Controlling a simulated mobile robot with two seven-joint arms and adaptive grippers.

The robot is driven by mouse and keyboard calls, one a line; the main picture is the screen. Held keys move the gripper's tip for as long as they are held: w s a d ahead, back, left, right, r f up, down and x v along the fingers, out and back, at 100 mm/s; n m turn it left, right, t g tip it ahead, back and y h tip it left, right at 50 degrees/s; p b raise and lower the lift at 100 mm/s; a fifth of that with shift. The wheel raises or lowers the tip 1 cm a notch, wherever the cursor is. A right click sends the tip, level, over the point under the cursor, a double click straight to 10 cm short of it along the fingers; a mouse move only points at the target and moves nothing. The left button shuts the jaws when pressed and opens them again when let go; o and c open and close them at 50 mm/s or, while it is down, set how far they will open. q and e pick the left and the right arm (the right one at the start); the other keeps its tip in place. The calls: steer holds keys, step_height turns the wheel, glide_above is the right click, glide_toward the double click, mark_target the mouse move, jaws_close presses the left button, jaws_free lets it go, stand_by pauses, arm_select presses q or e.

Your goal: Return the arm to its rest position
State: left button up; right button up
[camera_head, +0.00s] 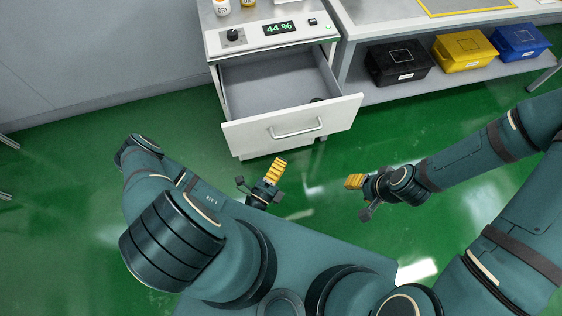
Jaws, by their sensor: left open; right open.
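My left gripper (262,181) shows just beyond my body, below the open drawer, with a yellow ribbed finger pointing up. It is open and holds nothing that I can see. Most of its arm is folded at the left of the view, and my own body hides part of it. My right gripper (359,194) is open and empty to the right of the left one, over the green floor. Its arm comes in from the right edge. Both grippers are apart from the drawer (292,126).
The drawer stands pulled out of a white cabinet (272,38) with a knob and a "44 %" display. A small dark thing lies at its right inside. Black (398,64), yellow (463,52) and blue (519,43) boxes stand on a low shelf. Green floor (60,210) is clear at left.

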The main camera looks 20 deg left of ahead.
stand_by(0.3)
arm_select(q)
steer(key=s+d+r+m+g+h, duration=0.35)
steer(key=d+m+g+h, duration=0.35)
steer(key=m, duration=0.3)
steer(key=s+d+r+m+g+h, duration=0.3)
steer(key=s+d+m+g+h, duration=0.15)
steer(key=m+g+h, duration=0.45)
steer(key=s+a+f+m+g+y, duration=0.25)
steer(key=s+m+g+y, duration=0.55)
steer(key=m, duration=0.7)
steer(key=w+a+r+m+t+y, duration=0.1)
steer(key=w+a+m+t+y, duration=0.1)
steer(key=w+m, duration=0.5)
steer(key=w+a+r+m+t+y, duration=0.1)
steer(key=w+a+m+t+y, duration=0.2)
steer(key=w+m, duration=0.4)
steer(key=t+y, duration=0.1)
steer(key=y, duration=0.1)
steer(key=shift+w+r+m+y, duration=0.25)
steer(key=shift+w+m+y, duration=0.05)
